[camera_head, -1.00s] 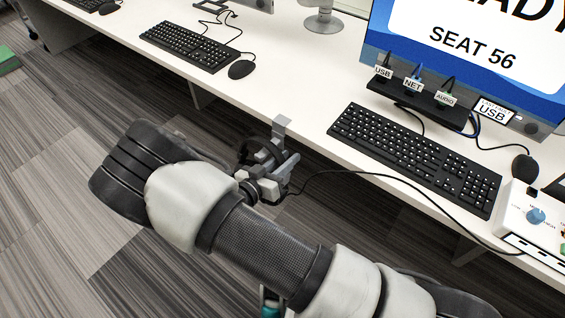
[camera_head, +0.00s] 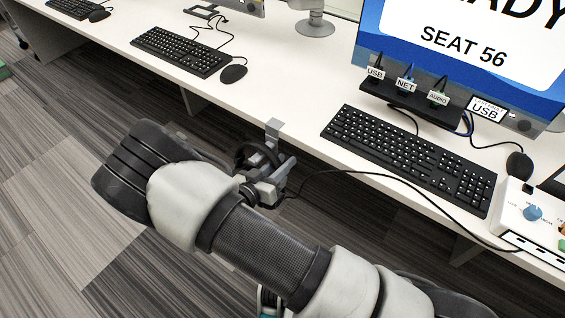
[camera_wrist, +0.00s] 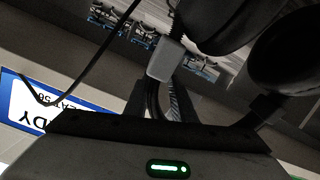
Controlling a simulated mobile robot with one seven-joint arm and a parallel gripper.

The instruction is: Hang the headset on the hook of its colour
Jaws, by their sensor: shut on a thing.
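My gripper (camera_head: 268,188) is in front of the near desk edge and is shut on the black headset (camera_head: 257,157). In the wrist view, its fingers (camera_wrist: 160,102) close around a dark band. The headset's round ear cups (camera_wrist: 290,50) show at the top right there. A thin black cable runs from the headset towards the desk's right side. A grey hook plate (camera_head: 274,127) sits on the desk edge, just above the headset in the picture. Its lower part is hidden behind the headset, and I cannot tell whether they touch.
The white desk (camera_head: 290,75) carries a near keyboard (camera_head: 408,158), a mouse (camera_head: 519,165) and a port block (camera_head: 412,100) below the monitor (camera_head: 470,45). A control box (camera_head: 530,215) is at the right. Another keyboard (camera_head: 180,52) lies further left. Carpet floor (camera_head: 50,190) is open at left.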

